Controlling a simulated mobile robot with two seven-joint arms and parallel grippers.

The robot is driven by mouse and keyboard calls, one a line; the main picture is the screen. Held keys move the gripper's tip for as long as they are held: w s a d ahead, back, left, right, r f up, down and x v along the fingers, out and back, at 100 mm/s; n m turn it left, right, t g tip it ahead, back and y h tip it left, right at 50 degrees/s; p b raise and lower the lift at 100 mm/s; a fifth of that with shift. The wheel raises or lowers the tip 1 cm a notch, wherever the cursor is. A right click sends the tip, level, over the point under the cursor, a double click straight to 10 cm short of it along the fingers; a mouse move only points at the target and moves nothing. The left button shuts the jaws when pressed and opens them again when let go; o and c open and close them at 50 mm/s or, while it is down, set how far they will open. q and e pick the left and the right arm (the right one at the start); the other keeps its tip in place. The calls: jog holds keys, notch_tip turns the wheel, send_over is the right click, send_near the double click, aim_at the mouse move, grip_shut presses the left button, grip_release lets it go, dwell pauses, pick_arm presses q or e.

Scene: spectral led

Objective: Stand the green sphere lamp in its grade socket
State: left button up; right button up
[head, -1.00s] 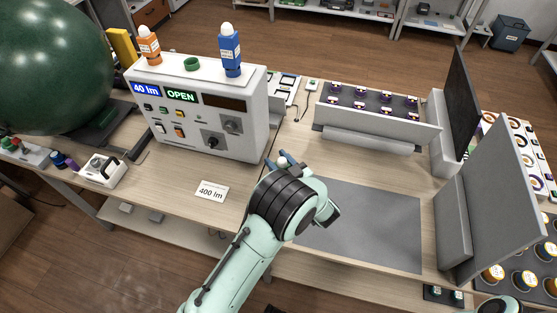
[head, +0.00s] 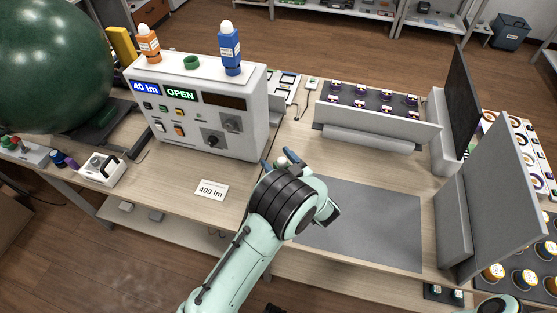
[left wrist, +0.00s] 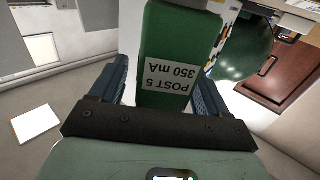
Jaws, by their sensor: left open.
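The green lamp body (left wrist: 178,45), labelled "POST 5 350 mA", shows in the left wrist view between the blue fingers of my left gripper (left wrist: 160,90). The fingers are open around it, with a gap at its left side. In the head view my left gripper (head: 279,158) is right of the white console, with a small white round top (head: 282,159) between its fingers. The wrist hides the lamp's body and base there, so I cannot tell what it stands on. A rack of dark sockets with orange-and-white labels (head: 520,280) is at the lower right. My right gripper is not in view.
The white console (head: 200,110) carries an orange lamp (head: 149,45), a blue lamp (head: 230,50) and a green ring (head: 191,62). A "400 lm" card (head: 211,190) lies in front. Grey upright panels (head: 495,190) stand at the right. The grey mat (head: 370,220) is clear.

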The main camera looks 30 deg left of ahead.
pick_arm(q)
jog(key=shift+d, duration=0.1)
jog(key=b+v, duration=0.1)
jog(key=v, duration=1.2)
jog(key=shift+s, duration=0.1)
